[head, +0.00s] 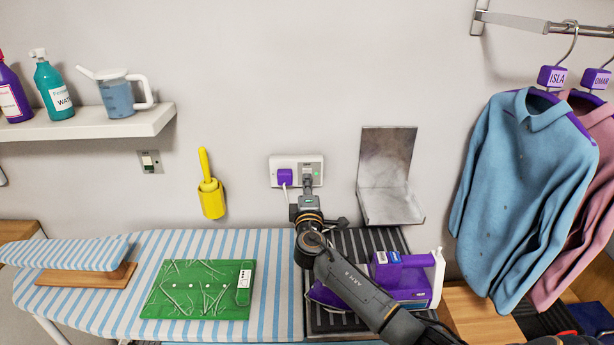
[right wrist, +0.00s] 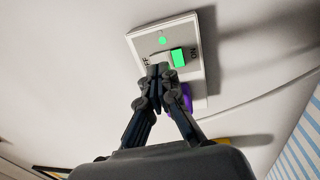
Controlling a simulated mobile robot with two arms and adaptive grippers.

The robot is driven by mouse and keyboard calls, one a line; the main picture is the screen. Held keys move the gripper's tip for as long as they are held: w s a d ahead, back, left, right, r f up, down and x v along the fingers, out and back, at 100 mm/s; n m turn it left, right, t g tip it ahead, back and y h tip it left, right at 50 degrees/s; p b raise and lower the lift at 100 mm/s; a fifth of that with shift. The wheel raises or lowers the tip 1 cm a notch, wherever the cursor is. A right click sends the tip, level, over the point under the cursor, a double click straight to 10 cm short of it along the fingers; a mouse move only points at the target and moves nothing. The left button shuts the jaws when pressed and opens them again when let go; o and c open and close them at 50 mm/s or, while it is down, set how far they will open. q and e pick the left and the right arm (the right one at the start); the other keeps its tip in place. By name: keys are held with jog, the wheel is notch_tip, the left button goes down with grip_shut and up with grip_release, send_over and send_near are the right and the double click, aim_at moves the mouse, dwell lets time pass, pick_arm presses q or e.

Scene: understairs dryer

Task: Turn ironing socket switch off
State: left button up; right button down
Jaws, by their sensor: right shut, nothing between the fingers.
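The ironing socket (head: 275,165) is a white plate on the wall above the ironing board, with a purple plug (head: 285,177) in its left part. My right gripper (head: 307,183) is shut and empty, in front of the plate's right part. Its fingertips (right wrist: 157,70) are close beside the switch; contact cannot be told. My left gripper is not in view.
A purple iron (head: 412,285) rests on a dark ribbed mat (head: 365,240) under my right arm. A metal plate (head: 386,165) stands right of the socket. A yellow roller (head: 211,195) and another wall switch (head: 150,161) are left. Shirts (head: 525,190) hang at right.

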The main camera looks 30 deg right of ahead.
jog(key=shift+w+d+r, duration=0.15)
jog(key=shift+w+d, duration=0.15)
jog(key=shift+w, duration=0.3)
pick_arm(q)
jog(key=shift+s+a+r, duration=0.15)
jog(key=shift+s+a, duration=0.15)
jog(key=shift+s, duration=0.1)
pick_arm(e)
jog(key=shift+w+d, duration=0.1)
jog(key=shift+w, duration=0.05)
jog(key=shift+w+d+r+p, duration=0.15)
jog(key=shift+r+p, duration=0.25)
jog(key=shift+p, duration=0.7)
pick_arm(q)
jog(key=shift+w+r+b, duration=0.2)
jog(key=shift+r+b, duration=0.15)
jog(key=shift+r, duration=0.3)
pick_arm(e)
jog(key=shift+f, duration=0.35)
